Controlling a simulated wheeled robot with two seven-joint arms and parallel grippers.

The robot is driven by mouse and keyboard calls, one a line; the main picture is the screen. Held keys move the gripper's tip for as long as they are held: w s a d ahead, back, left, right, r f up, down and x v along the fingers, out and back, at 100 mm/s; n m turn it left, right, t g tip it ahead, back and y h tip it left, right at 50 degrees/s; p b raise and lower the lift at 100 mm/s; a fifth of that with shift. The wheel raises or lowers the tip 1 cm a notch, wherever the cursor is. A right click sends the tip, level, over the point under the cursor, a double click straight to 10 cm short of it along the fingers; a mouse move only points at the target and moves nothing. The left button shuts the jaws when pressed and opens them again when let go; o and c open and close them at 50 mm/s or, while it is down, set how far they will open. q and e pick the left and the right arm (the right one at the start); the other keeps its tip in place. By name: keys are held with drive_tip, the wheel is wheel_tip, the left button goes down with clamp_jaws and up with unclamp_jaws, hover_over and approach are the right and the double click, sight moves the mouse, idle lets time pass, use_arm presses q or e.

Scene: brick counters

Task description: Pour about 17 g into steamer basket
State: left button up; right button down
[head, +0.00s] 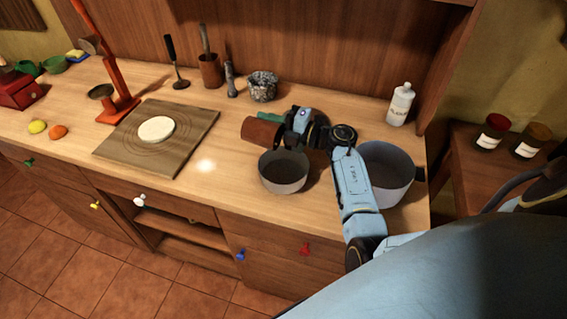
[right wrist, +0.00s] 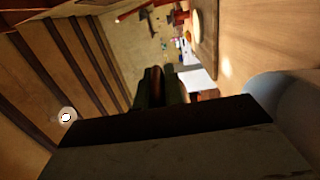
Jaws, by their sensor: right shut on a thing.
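My right gripper (head: 290,130) is shut on a reddish-brown container (head: 262,132), which lies tilted far over on its side above the counter. The gripper and arm hide part of it. A small grey round vessel (head: 285,180) stands upright just below and in front of the gripper; its inside looks dark. A larger grey pot (head: 386,172) stands to the right, partly behind my right arm. I cannot tell for certain which one is the steamer basket. No falling stream is visible. In the right wrist view a dark, close surface (right wrist: 170,125) fills the lower part. My left gripper is not in view.
A wooden board (head: 190,150) with a pale disc (head: 156,129) lies left of centre. A red stand (head: 118,108), a ladle (head: 180,83), a brown utensil holder (head: 210,72), a patterned pot (head: 263,86) and a white bottle (head: 400,104) stand farther back.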

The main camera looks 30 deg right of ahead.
drive_tip(key=shift+s+d+r+t+y, duration=0.15)
drive_tip(key=shift+r+t+y, duration=0.2)
drive_tip(key=shift+r, duration=0.8)
drive_tip(key=shift+s+d+r+t+y+b, duration=0.1)
drive_tip(key=shift+s+r+t+y+b, duration=0.1)
drive_tip(key=shift+r+t+b, duration=0.25)
drive_tip(key=shift+s+r+t+y+b, duration=0.15)
drive_tip(key=shift+r+t+b, duration=0.15)
drive_tip(key=shift+r+b, duration=0.25)
idle(1.3)
drive_tip(key=shift+w, duration=0.15)
